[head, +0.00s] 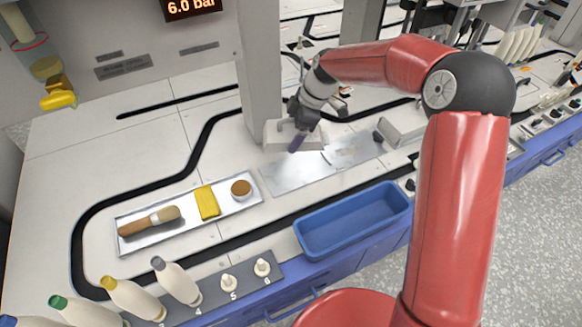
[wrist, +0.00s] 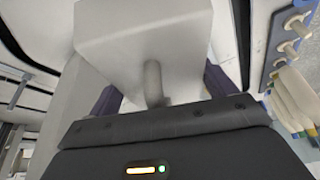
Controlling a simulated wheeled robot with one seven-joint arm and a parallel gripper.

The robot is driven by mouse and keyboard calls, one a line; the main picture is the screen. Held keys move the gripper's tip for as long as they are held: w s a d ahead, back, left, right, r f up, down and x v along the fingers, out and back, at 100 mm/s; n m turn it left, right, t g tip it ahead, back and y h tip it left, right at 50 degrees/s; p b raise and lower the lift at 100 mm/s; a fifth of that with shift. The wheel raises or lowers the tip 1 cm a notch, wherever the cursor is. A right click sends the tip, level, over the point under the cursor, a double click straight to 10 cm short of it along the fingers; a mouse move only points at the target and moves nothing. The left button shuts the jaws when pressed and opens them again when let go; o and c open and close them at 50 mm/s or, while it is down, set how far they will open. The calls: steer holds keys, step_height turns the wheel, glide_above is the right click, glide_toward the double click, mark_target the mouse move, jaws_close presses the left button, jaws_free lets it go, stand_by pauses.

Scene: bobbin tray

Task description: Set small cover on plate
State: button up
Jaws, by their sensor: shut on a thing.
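The small cover (head: 278,137) is a pale, box-like piece at the foot of the grey-white post. My gripper (head: 298,141) is shut on it, with its dark purple fingers at the cover's near side. In the wrist view the cover (wrist: 140,40) fills the top middle, with a short peg-like handle between the fingers of my gripper (wrist: 160,95); the exact grip is partly hidden. The plate (head: 300,178) is a flat, shiny metal sheet on the table. The cover is at the plate's back left edge; I cannot tell whether it touches it.
A larger pale box (head: 405,124) stands right of the plate. A blue bin (head: 352,238) sits in front. A metal tray (head: 150,237) holds a brush, a yellow cloth and a round brown-topped pot. Several bobbins line the front left. The post (head: 259,75) rises close behind my gripper.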

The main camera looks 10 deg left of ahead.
mark_target(288, 171)
step_height(288, 171, down, 13)
steer(key=shift+f+b, duration=0.2)
steer(key=shift+b, duration=0.4)
steer(key=shift+f, duration=0.15)
steer(key=o, duration=1.1)
steer(key=shift+c, duration=0.2)
steer(key=p+v, duration=0.1)
steer(key=v, duration=1.1)
steer(key=shift+r, duration=0.25)
